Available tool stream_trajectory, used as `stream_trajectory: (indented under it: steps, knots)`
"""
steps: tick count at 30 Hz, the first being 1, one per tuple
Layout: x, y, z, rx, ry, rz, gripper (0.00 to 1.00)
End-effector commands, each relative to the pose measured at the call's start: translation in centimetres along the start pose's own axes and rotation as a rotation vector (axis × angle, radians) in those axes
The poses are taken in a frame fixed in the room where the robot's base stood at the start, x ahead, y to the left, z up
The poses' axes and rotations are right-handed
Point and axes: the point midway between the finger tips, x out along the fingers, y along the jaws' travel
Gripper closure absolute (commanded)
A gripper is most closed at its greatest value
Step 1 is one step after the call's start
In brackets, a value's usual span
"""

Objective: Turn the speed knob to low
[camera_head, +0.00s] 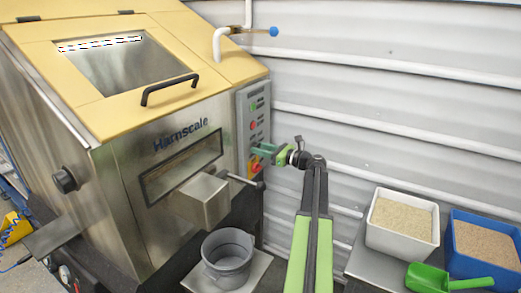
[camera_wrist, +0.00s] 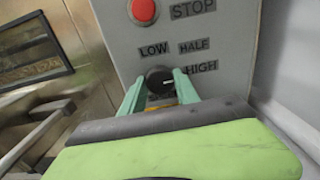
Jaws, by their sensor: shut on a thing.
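The speed knob (camera_wrist: 157,76) is a small black dial on the grey control panel (camera_wrist: 220,90). A pale pointer mark on it points right, roughly toward the HIGH label (camera_wrist: 201,67). The LOW label (camera_wrist: 154,49) is above left of the knob and the HALF label (camera_wrist: 194,46) above right. My gripper (camera_wrist: 159,84) has its green fingers on either side of the knob and is shut on it. In the head view my gripper (camera_head: 259,150) reaches the panel from the right and hides the knob.
A red STOP button (camera_wrist: 144,11) is above the knob. In the head view a black-tipped lever (camera_head: 245,182) juts out below my gripper. A grey bucket (camera_head: 228,257) stands under the hopper's spout (camera_head: 204,199). A white bin (camera_head: 402,223) and a blue bin (camera_head: 486,250) stand at right.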

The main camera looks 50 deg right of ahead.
Motion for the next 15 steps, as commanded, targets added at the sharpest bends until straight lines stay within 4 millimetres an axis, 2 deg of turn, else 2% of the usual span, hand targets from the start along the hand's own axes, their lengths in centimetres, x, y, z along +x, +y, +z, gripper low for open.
stream_trajectory:
  steps: [8, 15]
  knots:
    - [0.0, 0.02, -0.01, -0.097, 0.0, 0.0, 1.0]
    - [0.01, 0.04, -0.02, -0.29, 0.0, 0.0, 1.0]
